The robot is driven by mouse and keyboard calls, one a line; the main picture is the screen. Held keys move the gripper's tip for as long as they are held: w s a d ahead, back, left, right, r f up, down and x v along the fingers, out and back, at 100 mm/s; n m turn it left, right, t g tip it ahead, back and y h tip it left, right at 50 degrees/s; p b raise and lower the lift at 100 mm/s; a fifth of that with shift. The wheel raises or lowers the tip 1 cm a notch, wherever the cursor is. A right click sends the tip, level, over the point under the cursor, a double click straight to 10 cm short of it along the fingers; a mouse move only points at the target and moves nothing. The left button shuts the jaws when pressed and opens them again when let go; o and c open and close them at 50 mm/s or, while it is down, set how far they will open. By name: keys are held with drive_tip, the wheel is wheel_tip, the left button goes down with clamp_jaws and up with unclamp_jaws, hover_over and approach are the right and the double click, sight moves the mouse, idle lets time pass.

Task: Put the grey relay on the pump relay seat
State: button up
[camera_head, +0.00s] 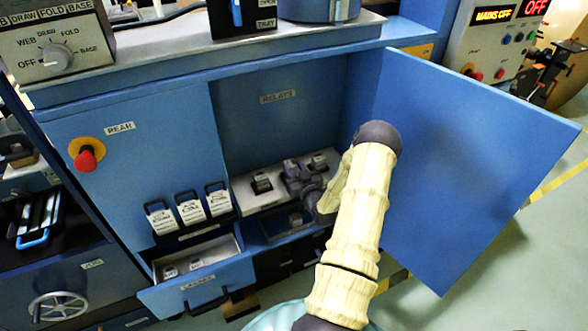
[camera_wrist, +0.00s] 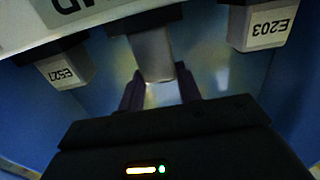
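The grey relay (camera_wrist: 153,56) shows as a plain pale grey block at the middle of the wrist view, its top against a dark seat (camera_wrist: 148,18). The fingers of my gripper (camera_wrist: 161,88) lie along its two sides and appear shut on it. In the head view my gripper (camera_head: 303,180) is inside the open cabinet, at the middle of the white relay shelf (camera_head: 256,199), and hides most of what it holds. A seat label (camera_wrist: 72,6) is cut off by the frame edge in the wrist view, so its full wording cannot be read.
Relays marked E527 (camera_wrist: 65,70) and E203 (camera_wrist: 267,27) flank the fingers closely. The blue cabinet door (camera_head: 455,165) stands open on the right of my arm. A drawer (camera_head: 196,272) is pulled out at lower left. Labelled handled blocks (camera_head: 190,211) stand left of the opening.

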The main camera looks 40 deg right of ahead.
drive_tip(key=o, duration=0.4)
drive_tip(key=shift+r+p, duration=0.25)
drive_tip(key=shift+p, duration=0.05)
drive_tip(key=shift+s+r, duration=0.1)
drive_tip(key=shift+s, duration=0.05)
drive_tip(key=v, duration=1.1)
drive_tip(key=shift+s+b, duration=0.35)
drive_tip(key=shift+s, duration=0.05)
drive_tip(key=shift+w+a, duration=0.15)
drive_tip(key=shift+a, duration=0.15)
